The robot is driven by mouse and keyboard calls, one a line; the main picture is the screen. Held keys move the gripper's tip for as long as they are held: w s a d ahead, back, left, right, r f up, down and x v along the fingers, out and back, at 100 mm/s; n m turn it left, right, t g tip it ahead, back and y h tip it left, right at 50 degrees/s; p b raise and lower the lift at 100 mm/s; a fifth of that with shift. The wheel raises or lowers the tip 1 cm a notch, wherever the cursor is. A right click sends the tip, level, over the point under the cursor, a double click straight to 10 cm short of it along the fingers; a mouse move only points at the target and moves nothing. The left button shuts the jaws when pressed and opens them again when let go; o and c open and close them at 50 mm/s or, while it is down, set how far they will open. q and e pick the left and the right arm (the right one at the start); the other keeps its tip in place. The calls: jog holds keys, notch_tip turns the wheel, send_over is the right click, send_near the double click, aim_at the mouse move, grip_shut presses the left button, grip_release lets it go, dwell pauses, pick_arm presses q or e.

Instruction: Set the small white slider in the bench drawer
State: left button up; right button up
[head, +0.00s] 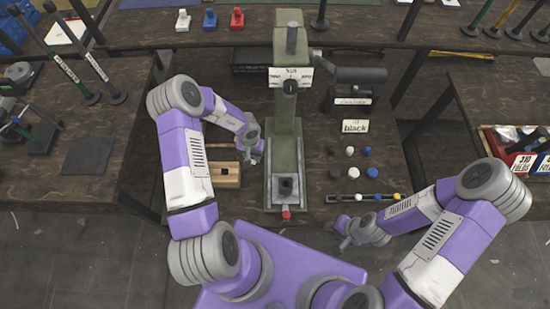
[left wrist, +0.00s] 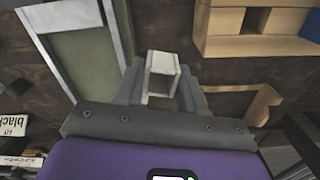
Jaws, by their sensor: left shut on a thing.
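My left gripper (left wrist: 160,88) is shut on a small white slider (left wrist: 163,62), a hollow, squared piece held between the fingertips. In the head view my left gripper (head: 253,150) is between the wooden box and the green press column, and the slider cannot be made out there. The light wooden box (head: 227,183) lies on the bench left of the press; it shows at the upper right of the left wrist view (left wrist: 225,47), apart from the slider. I cannot tell whether it is the bench drawer. My right gripper (head: 340,232) is near the bench's front edge; its finger gap is unclear.
The green press (head: 285,140) stands in the middle of the bench, with a red knob (head: 286,214) in front. Several small knobs lie right of it near a "black" sign (head: 355,126). White, blue and red pieces stand on the back bench. Bins (head: 515,150) are at right.

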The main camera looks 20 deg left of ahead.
aim_at(255, 169)
pick_arm(q)
notch_tip(255, 169, down, 9)
jog(key=b, duration=0.4)
jog(key=shift+w+f, duration=0.1)
jog(key=shift+f, duration=0.05)
jog(key=o, duration=0.8)
